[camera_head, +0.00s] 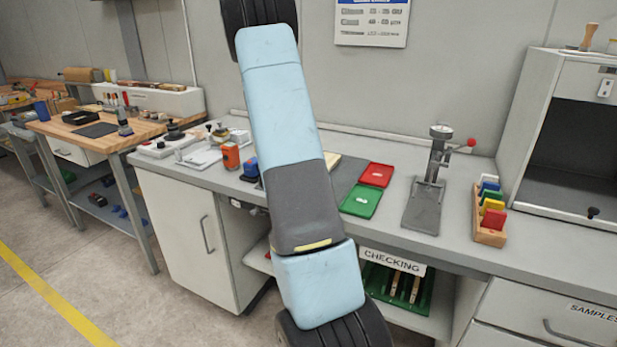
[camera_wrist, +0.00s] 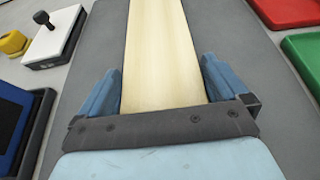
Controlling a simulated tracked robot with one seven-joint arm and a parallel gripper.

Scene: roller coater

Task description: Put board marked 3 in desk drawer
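A pale wooden board (camera_wrist: 155,50) lies on a dark grey mat (camera_wrist: 80,110) on the bench. No number shows on the part in view. In the head view only a small pale corner of it (camera_head: 332,160) shows beside my arm. My gripper (camera_wrist: 162,85) has its blue fingers spread wide, one along each long edge of the board. The near end of the board is hidden under my gripper. A drawer (camera_head: 545,325) marked SAMPLES is closed at the lower right. A desk drawer (camera_head: 68,153) under the wooden bench at the left also looks closed.
A red tray (camera_head: 376,174) and a green tray (camera_head: 360,201) lie right of the mat. A press stand (camera_head: 424,205), a rack of coloured blocks (camera_head: 489,234) and a grey cabinet (camera_head: 530,120) stand further right. Small tools crowd the bench at left.

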